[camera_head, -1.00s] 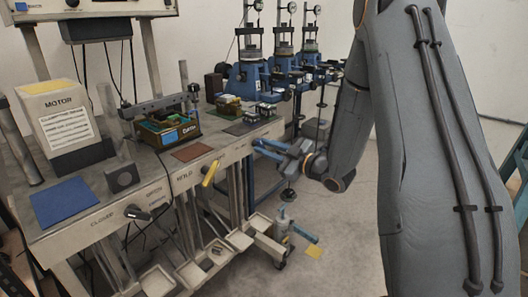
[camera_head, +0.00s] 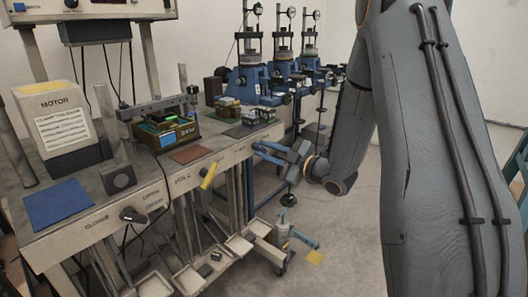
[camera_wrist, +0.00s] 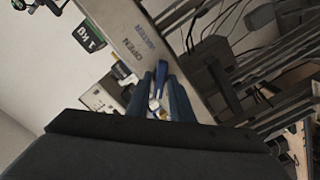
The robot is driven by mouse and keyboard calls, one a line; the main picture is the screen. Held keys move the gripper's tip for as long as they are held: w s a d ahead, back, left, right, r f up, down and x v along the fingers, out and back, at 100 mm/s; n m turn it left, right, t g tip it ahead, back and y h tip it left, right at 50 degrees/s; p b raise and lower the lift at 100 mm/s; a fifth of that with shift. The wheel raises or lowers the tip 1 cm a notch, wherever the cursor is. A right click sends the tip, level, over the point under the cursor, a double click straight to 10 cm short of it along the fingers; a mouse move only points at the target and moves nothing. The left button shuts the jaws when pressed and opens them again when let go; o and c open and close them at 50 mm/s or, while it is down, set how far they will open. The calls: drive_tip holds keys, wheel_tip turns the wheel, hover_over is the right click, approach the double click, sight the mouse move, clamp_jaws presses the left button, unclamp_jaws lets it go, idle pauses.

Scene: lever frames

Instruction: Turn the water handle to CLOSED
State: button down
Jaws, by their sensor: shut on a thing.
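The water handle is a blue lever (camera_wrist: 162,72) on the bench's pale front panel in the wrist view, close to the printed words OPEN and WATER (camera_wrist: 140,42). My gripper (camera_wrist: 161,88) has its two blue fingers on either side of the lever and is shut on it. In the head view my gripper (camera_head: 264,150) reaches in from the right to the right end of the bench front. The lever is not clearly distinguishable from the blue fingers there, and its exact angle is hard to tell.
The bench front also carries a black knob (camera_head: 133,214) near a CLOSED label and a yellow handle (camera_head: 208,175) near HOLD. A motor box (camera_head: 62,125) and a blue mat (camera_head: 58,203) are on top. Blue test machines (camera_head: 250,78) stand behind.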

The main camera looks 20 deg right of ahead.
drive_tip(key=c, duration=1.8)
unclamp_jaws()
drive_tip(key=shift+s+a+r, duration=0.1)
drive_tip(key=shift+s+a, duration=0.05)
drive_tip(key=shift+o, duration=0.2)
drive_tip(key=shift+s+d, duration=0.15)
drive_tip(key=shift+d, duration=0.15)
drive_tip(key=v, duration=0.7)
drive_tip(key=shift+b, duration=0.35)
